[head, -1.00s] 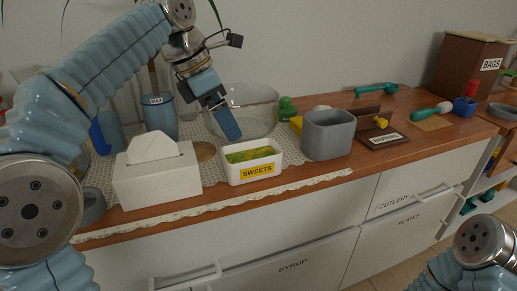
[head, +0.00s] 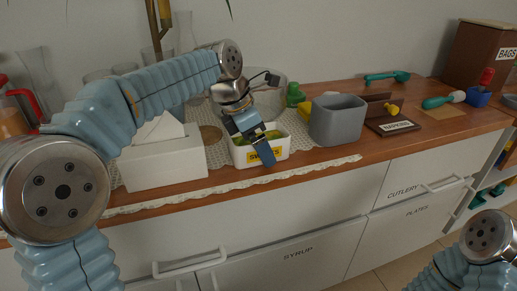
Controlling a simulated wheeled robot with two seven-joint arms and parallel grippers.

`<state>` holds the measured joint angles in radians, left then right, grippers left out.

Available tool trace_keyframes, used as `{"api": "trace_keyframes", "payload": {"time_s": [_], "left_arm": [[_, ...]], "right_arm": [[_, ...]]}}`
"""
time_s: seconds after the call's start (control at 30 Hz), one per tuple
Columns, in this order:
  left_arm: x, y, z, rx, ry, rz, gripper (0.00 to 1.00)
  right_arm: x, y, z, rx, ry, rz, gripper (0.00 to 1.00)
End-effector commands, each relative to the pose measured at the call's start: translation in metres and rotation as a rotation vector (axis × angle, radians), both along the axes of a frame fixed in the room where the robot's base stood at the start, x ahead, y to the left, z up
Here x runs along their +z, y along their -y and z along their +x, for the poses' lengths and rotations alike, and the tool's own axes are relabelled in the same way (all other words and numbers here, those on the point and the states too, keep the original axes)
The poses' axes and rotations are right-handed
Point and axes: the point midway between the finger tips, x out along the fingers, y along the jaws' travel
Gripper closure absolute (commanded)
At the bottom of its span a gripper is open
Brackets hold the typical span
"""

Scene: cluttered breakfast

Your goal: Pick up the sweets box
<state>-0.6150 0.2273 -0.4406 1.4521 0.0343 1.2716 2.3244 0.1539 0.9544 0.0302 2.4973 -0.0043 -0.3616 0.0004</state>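The sweets box (head: 244,157) is a small white open box with a yellow label and green and yellow contents. It stands on the lace runner near the counter's front edge. My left gripper (head: 262,150) is at the box, with one blue finger in front of its front wall and covering part of the label. The other finger is hard to make out, so I cannot tell how far apart the fingers are or whether they touch the box. My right arm shows at the lower right; its gripper is out of view.
A white tissue box (head: 165,165) stands close on the left. A grey square container (head: 337,120) stands close on the right, with a napkins holder (head: 394,125) beyond it. A glass bowl (head: 272,88) is behind the sweets box. The counter's front edge is just before it.

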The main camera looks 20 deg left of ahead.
Motion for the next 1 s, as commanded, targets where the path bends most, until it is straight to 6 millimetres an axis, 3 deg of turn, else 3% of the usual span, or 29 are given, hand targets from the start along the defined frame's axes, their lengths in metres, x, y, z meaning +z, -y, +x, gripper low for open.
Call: {"api": "trace_keyframes", "payload": {"time_s": [0.2, 0.57, 0.83, 1.0], "left_arm": [[0.0, 0.0, 0.0, 0.0, 0.001, -0.001, 0.03], [0.001, 0.0, 0.0, 0.0, 0.002, -0.001, 0.56], [0.003, 0.0, 0.0, 0.0, 0.002, -0.001, 0.57], [0.02, 0.0, 0.001, 0.001, 0.003, -0.001, 0.57]], "right_arm": [[0.0, 0.0, 0.0, 0.0, 0.0, 0.0, 0.57], [0.0, 0.0, 0.0, 0.0, 0.0, 0.0, 0.57], [0.001, 0.0, 0.0, 0.0, 0.0, 0.0, 0.57], [0.006, 0.0, 0.0, 0.0, 0.0, 0.0, 0.57]]}}
